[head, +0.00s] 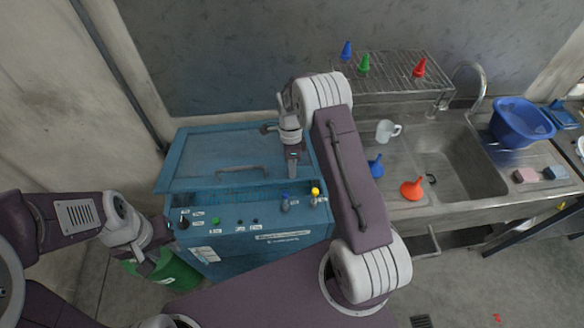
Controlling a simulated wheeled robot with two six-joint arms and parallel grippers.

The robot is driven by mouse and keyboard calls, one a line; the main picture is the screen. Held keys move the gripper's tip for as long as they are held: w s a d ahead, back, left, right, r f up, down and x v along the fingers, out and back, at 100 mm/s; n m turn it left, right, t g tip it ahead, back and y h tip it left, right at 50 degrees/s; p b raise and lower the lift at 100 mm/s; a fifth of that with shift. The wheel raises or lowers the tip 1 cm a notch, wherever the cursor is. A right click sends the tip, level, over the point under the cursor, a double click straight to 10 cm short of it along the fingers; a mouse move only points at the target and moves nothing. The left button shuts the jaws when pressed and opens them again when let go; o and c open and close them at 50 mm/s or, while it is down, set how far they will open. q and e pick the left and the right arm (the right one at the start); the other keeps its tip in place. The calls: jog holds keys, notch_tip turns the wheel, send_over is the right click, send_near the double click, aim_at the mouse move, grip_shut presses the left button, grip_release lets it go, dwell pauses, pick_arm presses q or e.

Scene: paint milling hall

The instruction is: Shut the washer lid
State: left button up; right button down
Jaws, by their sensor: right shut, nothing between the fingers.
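The blue washer (262,243) stands at the centre left with a front panel of knobs and labels. Its blue lid (215,150) is hinged side to the wall and bears a dark handle (240,170) near its front edge. A dark gap shows between that edge and the front panel, so the lid looks partly open. My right gripper (292,174) is shut and empty, pointing down over the lid's right part; I cannot tell whether it touches. My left gripper (148,266) is low at the washer's left front corner; its finger opening is unclear.
A green bin (178,272) stands by the washer's left front. A rack (395,82) holds small funnels.

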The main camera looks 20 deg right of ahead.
jog(key=shift+f, duration=0.4)
